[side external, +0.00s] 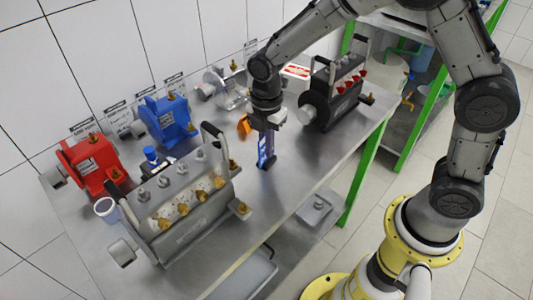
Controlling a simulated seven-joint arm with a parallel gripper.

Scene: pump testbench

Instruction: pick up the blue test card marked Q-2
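My gripper (268,160) points down over the middle of the steel table, between the grey pump and the black pump. A narrow blue piece with a pale marking (263,150) shows upright at its fingers, close to the table top. It may be the blue test card, but the marking is too small to read as Q-2. The fingers are seen nearly edge-on, so I cannot tell whether they are shut on it or open around it.
The grey pump (187,212) stands at the front left and the black pump (333,98) at the right. A red pump (92,163) and a blue pump (167,117) line the wall. An orange piece (243,126) is just left of my gripper.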

